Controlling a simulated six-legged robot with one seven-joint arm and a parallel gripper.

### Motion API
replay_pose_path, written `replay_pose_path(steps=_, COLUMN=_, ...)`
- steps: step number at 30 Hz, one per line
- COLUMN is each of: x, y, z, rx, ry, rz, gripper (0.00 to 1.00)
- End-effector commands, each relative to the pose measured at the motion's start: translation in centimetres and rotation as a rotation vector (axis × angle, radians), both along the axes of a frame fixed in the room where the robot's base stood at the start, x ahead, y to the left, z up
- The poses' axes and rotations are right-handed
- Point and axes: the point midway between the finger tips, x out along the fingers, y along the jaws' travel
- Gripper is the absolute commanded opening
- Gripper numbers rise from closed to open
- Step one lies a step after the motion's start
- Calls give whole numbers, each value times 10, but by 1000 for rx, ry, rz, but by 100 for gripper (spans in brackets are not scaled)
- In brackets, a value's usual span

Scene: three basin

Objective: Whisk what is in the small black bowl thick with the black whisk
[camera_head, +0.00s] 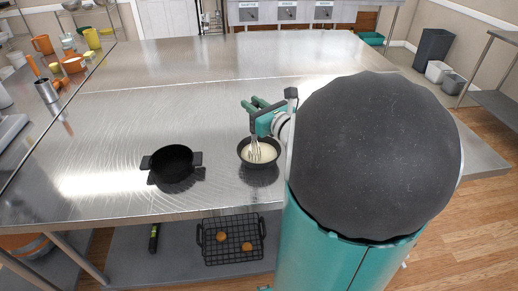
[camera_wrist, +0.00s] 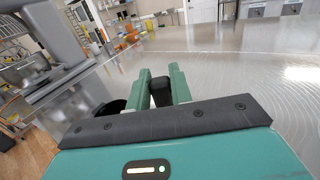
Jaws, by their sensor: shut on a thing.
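The small black bowl (camera_head: 261,166) stands on the steel table in the head view, right of centre. It holds a pale, creamy substance (camera_head: 268,151). My gripper (camera_head: 258,107) is above the bowl, shut on the whisk. The wire end of the whisk (camera_head: 254,149) is down in the bowl, in or touching the pale substance. In the wrist view, the black whisk handle (camera_wrist: 161,92) sits between my two green fingers (camera_wrist: 160,85). The rest of the whisk and the bowl are hidden there.
A black two-handled pot (camera_head: 171,165) stands left of the bowl. The table behind the bowl is clear. A wire rack (camera_head: 231,252) with brown pieces lies on the shelf below.

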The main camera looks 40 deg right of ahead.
Motion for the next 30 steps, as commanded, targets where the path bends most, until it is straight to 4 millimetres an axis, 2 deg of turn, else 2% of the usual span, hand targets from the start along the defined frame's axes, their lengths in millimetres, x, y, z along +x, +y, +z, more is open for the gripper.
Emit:
replay_pose_path(steps=1, x=-7, y=-7, z=1, rx=-1, ry=-2, rz=-6, gripper=0)
replay_pose_path(steps=5, x=-3, y=-7, z=0, rx=0, ry=0, rz=-2, gripper=0)
replay_pose_path(steps=15, x=12, y=-28, z=-1, rx=-1, ry=0, rz=-3, gripper=0)
replay_pose_path(steps=19, x=13, y=-30, z=1, rx=-2, ry=-2, rz=-2, gripper=0)
replay_pose_path(steps=30, x=13, y=-30, z=39, rx=-2, ry=-3, rz=-1, gripper=0)
